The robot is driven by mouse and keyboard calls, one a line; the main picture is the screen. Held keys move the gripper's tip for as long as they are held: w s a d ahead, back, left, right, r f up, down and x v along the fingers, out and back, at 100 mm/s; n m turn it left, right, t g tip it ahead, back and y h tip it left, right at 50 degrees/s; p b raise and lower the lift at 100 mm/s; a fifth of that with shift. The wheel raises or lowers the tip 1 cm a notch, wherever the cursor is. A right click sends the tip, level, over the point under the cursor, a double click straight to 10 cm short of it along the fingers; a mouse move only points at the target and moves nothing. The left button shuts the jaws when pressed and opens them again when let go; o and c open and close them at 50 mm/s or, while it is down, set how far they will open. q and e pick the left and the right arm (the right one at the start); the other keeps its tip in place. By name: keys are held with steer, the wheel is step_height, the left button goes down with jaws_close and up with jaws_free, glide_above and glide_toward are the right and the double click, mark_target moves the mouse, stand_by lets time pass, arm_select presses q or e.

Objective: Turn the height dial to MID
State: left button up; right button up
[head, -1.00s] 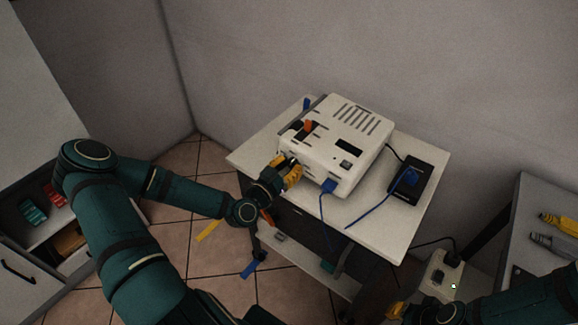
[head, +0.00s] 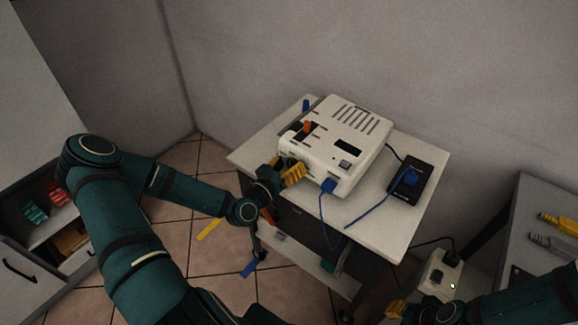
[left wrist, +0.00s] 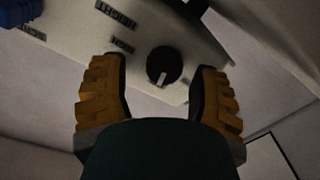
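The height dial (left wrist: 163,66) is a round black knob with a pale pointer mark on the front of a white box-shaped device (head: 345,150). In the left wrist view the mark points toward the lower edge of the picture. Printed labels, one reading HEIGHT (left wrist: 116,14), sit near it; the smaller label (left wrist: 123,46) is hard to read. My left gripper (left wrist: 160,85) is open, with its yellow fingers on either side of the dial and gaps between. In the head view it is at the device's front (head: 281,172), hiding the dial. My right gripper (head: 393,311) is low, partly cut off.
The device stands on a pale table (head: 385,232). A blue plug (head: 328,186) and cable are at its front right, beside a black box (head: 411,180). An orange switch (head: 307,126) is on its left. A grey surface with plugs (head: 545,240) is at the right.

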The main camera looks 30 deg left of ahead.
arm_select(q)
steer(key=shift+s+f, duration=0.1)
steer(key=shift+s, duration=0.05)
steer(key=shift+s, duration=0.3)
steer(key=s, duration=1.1)
steer(key=shift+a, duration=0.45)
steer(key=w+d+f+m+g+h, duration=0.15)
steer(key=d+f+g+h, duration=0.25)
steer(key=d+f+g, duration=0.55)
steer(key=s+d+f+g, duration=0.2)
steer(key=s+d+g, duration=0.1)
steer(key=d, duration=0.3)
steer(key=s+d+f+g+y, duration=0.1)
steer(key=s+d+f+g, duration=0.1)
steer(key=d, duration=0.5)
steer(key=shift+s+d+f+g, duration=0.2)
steer(key=shift+s+d+g, duration=0.1)
steer(key=shift+s+g, duration=0.5)
